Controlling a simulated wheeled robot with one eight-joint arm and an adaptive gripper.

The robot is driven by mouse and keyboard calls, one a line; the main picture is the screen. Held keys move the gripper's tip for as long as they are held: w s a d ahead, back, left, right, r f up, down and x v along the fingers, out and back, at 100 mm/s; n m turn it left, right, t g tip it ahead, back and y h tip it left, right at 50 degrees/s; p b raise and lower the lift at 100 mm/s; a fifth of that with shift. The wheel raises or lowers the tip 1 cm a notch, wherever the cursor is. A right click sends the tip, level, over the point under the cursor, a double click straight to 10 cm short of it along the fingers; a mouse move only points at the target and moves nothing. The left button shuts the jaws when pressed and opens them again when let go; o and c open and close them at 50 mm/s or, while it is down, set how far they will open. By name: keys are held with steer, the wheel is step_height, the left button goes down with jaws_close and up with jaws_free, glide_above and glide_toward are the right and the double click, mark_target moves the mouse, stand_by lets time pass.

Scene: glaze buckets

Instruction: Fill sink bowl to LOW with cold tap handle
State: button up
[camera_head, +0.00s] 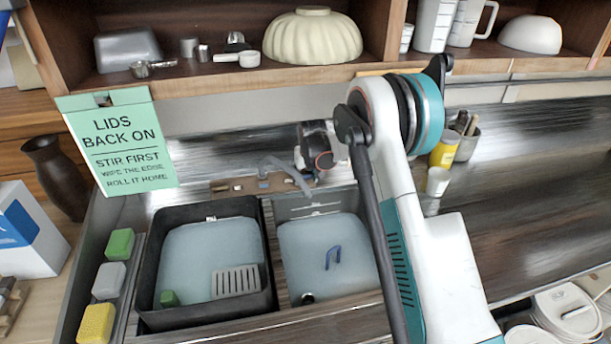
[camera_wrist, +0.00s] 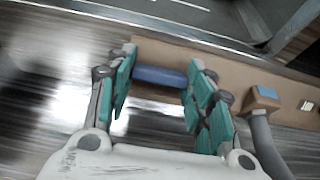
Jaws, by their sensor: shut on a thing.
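My gripper (camera_wrist: 158,85) has its teal fingers on either side of a blue bar-shaped tap handle (camera_wrist: 160,77), shut on it. In the head view my gripper (camera_head: 316,152) is over the back ledge, and the handle is hidden there. The curved grey spout (camera_head: 292,178) rises left of my gripper and ends over the right sink bowl (camera_head: 283,207). That bowl has pale marks on its back wall and a pale blue, water-like surface below them. The mark labels are too small to read. No stream from the spout can be made out.
A dark basin (camera_head: 151,262) with pale water and a slotted grate (camera_head: 236,282) is left of the bowl. A blue U-shaped piece (camera_head: 333,257) shows in the bowl. A yellow container (camera_head: 446,151) and a white cup (camera_head: 437,181) stand right of my arm. Shelves overhang behind.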

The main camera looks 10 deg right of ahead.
mark_target(305, 176)
steer(key=n+b, duration=0.1)
steer(key=n, duration=0.1)
steer(key=shift+a+f+n+h+b, duration=0.1)
steer(key=shift+f+n+h+b, duration=0.05)
steer(key=shift+n+h+b, duration=0.2)
steer(key=shift+n+h, duration=0.25)
steer(key=shift+n, duration=0.7)
steer(key=o, duration=1.1)
steer(key=shift+c, duration=0.2)
steer(key=shift+r, duration=0.2)
step_height(305, 176, up, 10)
steer(key=shift+f, duration=0.1)
